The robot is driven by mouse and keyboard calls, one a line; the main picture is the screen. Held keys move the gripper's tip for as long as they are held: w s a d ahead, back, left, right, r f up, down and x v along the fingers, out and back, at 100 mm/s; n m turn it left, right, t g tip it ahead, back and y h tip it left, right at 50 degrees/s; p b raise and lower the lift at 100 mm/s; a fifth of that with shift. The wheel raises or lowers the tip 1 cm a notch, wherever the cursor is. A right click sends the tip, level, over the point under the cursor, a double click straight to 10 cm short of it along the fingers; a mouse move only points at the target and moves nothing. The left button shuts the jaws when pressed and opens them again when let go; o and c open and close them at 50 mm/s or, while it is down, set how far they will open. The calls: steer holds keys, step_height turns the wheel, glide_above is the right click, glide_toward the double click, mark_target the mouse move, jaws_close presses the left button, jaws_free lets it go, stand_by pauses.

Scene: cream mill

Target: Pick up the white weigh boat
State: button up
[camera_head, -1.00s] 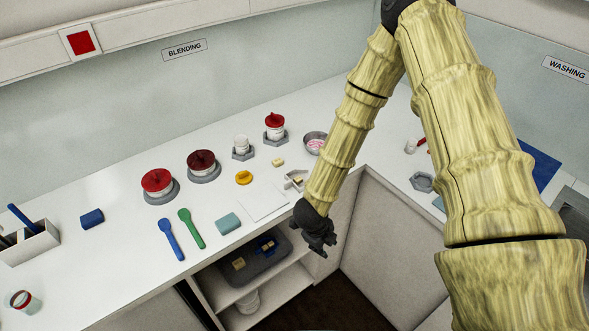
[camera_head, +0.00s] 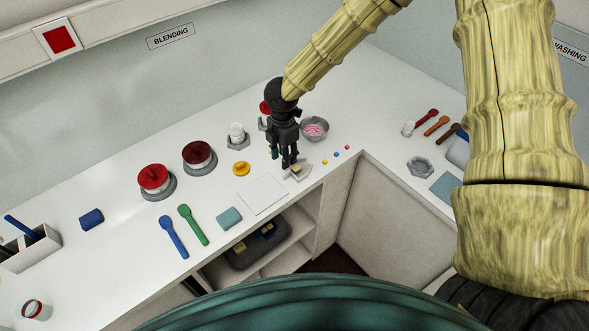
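The white weigh boat (camera_head: 302,175) is a small, shallow dish on the white counter, near its front edge by the inner corner. Something pale yellow shows in it. My gripper (camera_head: 289,165) is black and points down right at the boat, its fingertips overlapping the boat's back left part in the picture. The fingers hide part of the boat. I cannot tell whether they touch it or how far apart they are.
A white square sheet (camera_head: 262,194) and a yellow knobbed piece (camera_head: 241,169) lie to the left. A metal bowl (camera_head: 315,129) with pink contents stands behind. Small coloured balls (camera_head: 336,155) lie to the right. A red-topped jar behind my gripper is partly hidden.

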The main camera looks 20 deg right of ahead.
mark_target(284, 174)
step_height(284, 174, down, 3)
steer(key=shift+w+f+b, duration=0.1)
steer(key=shift+b, duration=0.3)
steer(key=shift+a+f+b, duration=0.15)
steer(key=shift+f+b, duration=0.65)
steer(key=shift+f, duration=0.5)
steer(key=shift+a+f+b, duration=0.1)
steer(key=shift+f+b, duration=0.65)
steer(key=shift+f, duration=0.55)
steer(key=shift+r, duration=0.1)
steer(key=shift+c, duration=0.4)
jaws_close()
